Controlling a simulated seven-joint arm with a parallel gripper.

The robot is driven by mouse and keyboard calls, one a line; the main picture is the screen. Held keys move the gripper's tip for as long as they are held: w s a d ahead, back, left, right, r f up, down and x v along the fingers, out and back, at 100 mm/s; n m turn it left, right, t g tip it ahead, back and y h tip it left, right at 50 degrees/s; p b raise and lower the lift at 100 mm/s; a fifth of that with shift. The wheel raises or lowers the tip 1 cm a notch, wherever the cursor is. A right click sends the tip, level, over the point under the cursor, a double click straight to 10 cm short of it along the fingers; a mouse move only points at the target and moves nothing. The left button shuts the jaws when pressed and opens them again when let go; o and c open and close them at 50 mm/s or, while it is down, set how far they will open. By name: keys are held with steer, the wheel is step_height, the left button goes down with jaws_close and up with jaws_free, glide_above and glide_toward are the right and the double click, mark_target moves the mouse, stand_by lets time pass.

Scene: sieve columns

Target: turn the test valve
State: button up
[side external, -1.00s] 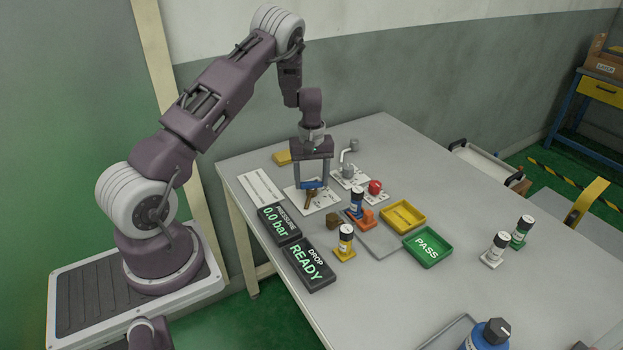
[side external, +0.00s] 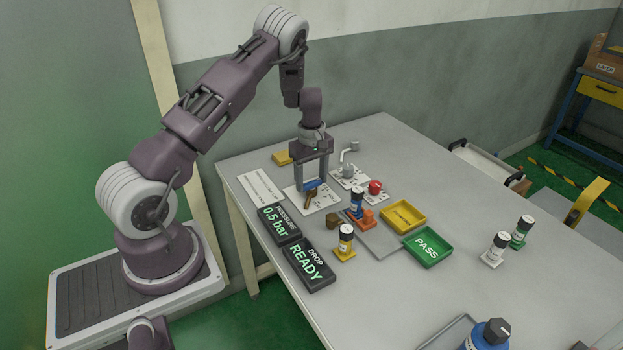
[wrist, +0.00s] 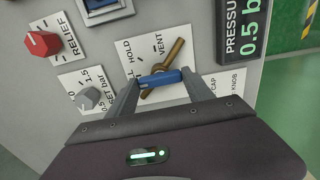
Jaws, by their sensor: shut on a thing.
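The test valve has a blue handle (side external: 312,183) and a brass body (side external: 310,200) on a white plate (side external: 327,201). My gripper (side external: 312,186) points down and is shut on the blue handle, one finger at each side. In the wrist view the blue handle (wrist: 160,78) lies between my fingertips, with the brass part (wrist: 176,52) slanting beyond it. The plate's HOLD and VENT marks show there; the other marks are partly hidden by a finger. The pressure display (side external: 279,222) reads 0.5 bar.
A red relief knob (side external: 375,187) and a grey set knob (wrist: 88,98) are close by. The drop display (side external: 309,262) reads READY. Capped vials (side external: 346,241), a yellow tray (side external: 403,217) and a green PASS tray (side external: 428,247) stand nearby.

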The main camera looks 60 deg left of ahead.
mark_target(311, 182)
steer(key=shift+r, duration=0.1)
steer(key=o, duration=1.4)
steer(key=shift+c, duration=0.2)
step_height(311, 182, up, 7)
